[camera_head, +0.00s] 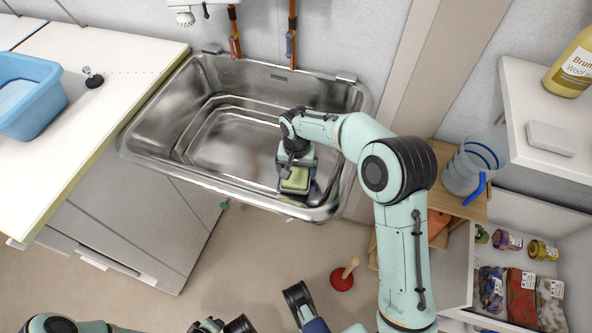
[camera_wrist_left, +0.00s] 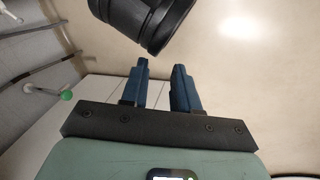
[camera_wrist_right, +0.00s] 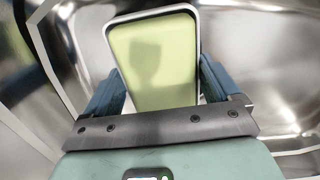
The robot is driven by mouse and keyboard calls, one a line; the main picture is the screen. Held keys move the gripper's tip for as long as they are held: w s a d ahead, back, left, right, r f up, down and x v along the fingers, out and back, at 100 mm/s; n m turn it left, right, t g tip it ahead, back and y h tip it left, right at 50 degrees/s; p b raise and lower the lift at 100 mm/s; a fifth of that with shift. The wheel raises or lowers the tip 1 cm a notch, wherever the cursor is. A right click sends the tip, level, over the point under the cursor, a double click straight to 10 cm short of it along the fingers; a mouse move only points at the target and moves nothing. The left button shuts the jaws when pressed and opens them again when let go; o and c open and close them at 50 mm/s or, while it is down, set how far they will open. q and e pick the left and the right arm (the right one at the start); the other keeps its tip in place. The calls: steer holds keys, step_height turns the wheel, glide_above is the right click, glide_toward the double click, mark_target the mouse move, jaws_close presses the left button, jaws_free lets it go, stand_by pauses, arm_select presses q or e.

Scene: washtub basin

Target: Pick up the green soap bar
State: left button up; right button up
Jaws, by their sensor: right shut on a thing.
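The green soap bar (camera_head: 295,180) is at the front right of the steel washtub basin (camera_head: 150,150). In the right wrist view the soap bar (camera_wrist_right: 152,60) is a pale green rounded block with a light border. My right gripper (camera_head: 296,163) reaches down over it and is shut on it, a blue finger at each side. The fingers partly hide its sides. I cannot tell whether it touches the basin. My left gripper (camera_wrist_left: 161,68) is open and empty, well away from the basin.
A blue tub (camera_head: 30,95) stands on the white counter at left. A red plunger (camera_head: 342,280) is on the floor. At right are a wooden stand with a watering can (camera_head: 470,165), a white shelf with a yellow bottle (camera_head: 575,65), and an open drawer. The rest of the basin is clear.

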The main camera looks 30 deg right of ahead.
steer(key=shift+f, duration=0.1)
steer(key=shift+f, duration=0.1)
steer(key=o, duration=0.9)
